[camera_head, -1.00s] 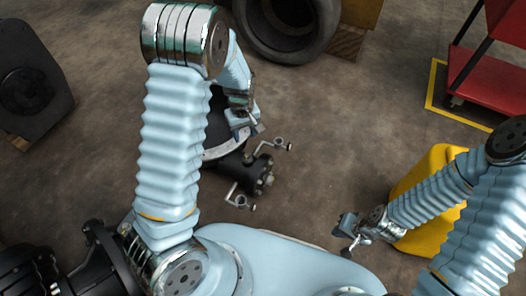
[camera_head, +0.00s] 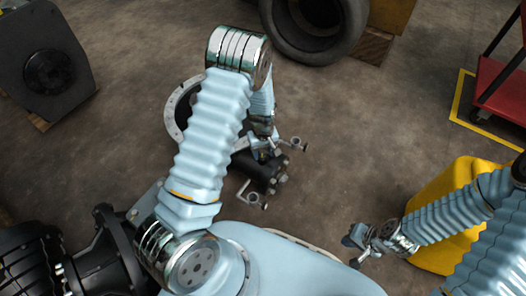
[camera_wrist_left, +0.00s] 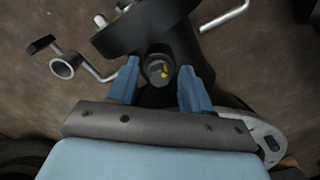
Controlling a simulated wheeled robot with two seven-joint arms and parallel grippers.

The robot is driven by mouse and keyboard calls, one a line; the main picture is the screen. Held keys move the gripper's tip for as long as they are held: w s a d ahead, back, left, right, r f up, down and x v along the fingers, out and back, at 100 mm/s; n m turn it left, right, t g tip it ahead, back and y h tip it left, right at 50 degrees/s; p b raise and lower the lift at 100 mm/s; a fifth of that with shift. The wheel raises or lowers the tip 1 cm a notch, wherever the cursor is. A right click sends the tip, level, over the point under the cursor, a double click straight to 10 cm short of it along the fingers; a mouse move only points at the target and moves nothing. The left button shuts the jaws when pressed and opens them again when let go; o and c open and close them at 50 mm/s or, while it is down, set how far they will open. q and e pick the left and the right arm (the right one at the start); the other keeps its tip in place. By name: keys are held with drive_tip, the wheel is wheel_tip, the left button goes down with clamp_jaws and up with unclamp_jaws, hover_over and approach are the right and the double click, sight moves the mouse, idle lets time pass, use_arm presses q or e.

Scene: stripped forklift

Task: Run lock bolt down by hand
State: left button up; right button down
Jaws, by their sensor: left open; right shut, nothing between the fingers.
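A bolt (camera_wrist_left: 157,70) with a hex head and a yellow mark shows in the left wrist view, on a dark cylindrical part. I take it for the lock bolt. My left gripper (camera_wrist_left: 160,88) is open, its blue fingers on either side of the bolt head with a gap to each; whether they are level with the head I cannot tell. In the head view, my left gripper (camera_head: 264,150) is over the dark hub assembly (camera_head: 262,172), and the bolt is hidden there. My right gripper (camera_head: 362,244) is shut and empty, low at the right, away from the assembly.
Metal arms with rings stick out from the assembly, one above (camera_head: 294,143) and one below (camera_head: 253,199). A yellow container (camera_head: 432,257) stands beside my right arm. A tire (camera_head: 316,38) lies at the back and a red cart (camera_head: 505,95) stands far right. Floor between is bare.

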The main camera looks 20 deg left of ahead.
use_arm(q)
clamp_jaws()
